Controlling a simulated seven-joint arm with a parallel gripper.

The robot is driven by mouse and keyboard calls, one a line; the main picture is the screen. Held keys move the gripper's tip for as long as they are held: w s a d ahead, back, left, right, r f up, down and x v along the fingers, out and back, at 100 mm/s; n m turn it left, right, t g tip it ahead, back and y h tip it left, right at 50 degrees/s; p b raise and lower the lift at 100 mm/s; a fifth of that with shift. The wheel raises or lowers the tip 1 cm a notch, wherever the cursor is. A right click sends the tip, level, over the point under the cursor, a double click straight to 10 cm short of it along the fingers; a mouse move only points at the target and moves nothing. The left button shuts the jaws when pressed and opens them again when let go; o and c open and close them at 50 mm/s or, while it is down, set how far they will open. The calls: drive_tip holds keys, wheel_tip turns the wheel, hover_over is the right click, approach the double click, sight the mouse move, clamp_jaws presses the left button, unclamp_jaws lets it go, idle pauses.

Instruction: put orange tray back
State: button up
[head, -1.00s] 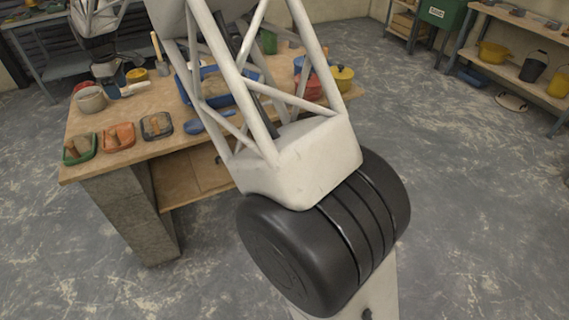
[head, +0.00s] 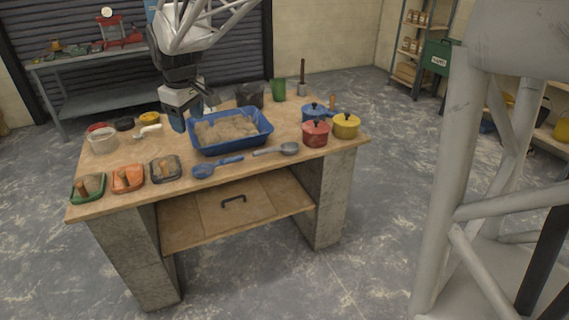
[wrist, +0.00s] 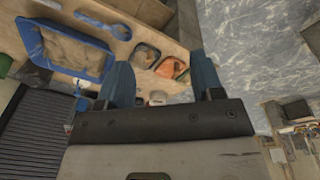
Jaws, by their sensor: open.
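The orange tray (head: 128,179) sits on the wooden table near its front left, between a green tray (head: 88,188) and a dark grey tray (head: 165,168). A brown, handle-like piece lies in it. The wrist view also shows the orange tray (wrist: 172,67), seen between my fingers and some way beyond them. My gripper (head: 193,114) is open and empty, its blue fingers above the back left of the table, left of the blue tub. It is behind the orange tray and apart from it.
The blue tub (head: 193,144) of sandy material stands mid-table. A blue scoop (head: 203,171) and a grey ladle (head: 289,149) lie in front. Red (head: 315,134), yellow (head: 346,126) and blue (head: 313,112) lidded pots stand at the right. A whitish bowl (head: 103,141) is at the left.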

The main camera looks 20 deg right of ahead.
drive_tip(key=s+d+f+m, duration=0.2)
drive_tip(key=s+d+m, duration=0.1)
drive_tip(key=s, duration=0.8)
drive_tip(key=s+d+f+m, duration=0.1)
drive_tip(key=s+d, duration=0.3)
drive_tip(key=s, duration=0.8)
drive_tip(key=s+d+f+m+t, duration=0.1)
drive_tip(key=s+d+m, duration=0.3)
drive_tip(key=s, duration=0.7)
drive_tip(key=shift+s+d+f+m, duration=0.2)
drive_tip(key=shift+d+f+m, duration=0.15)
drive_tip(key=shift+f, duration=0.45)
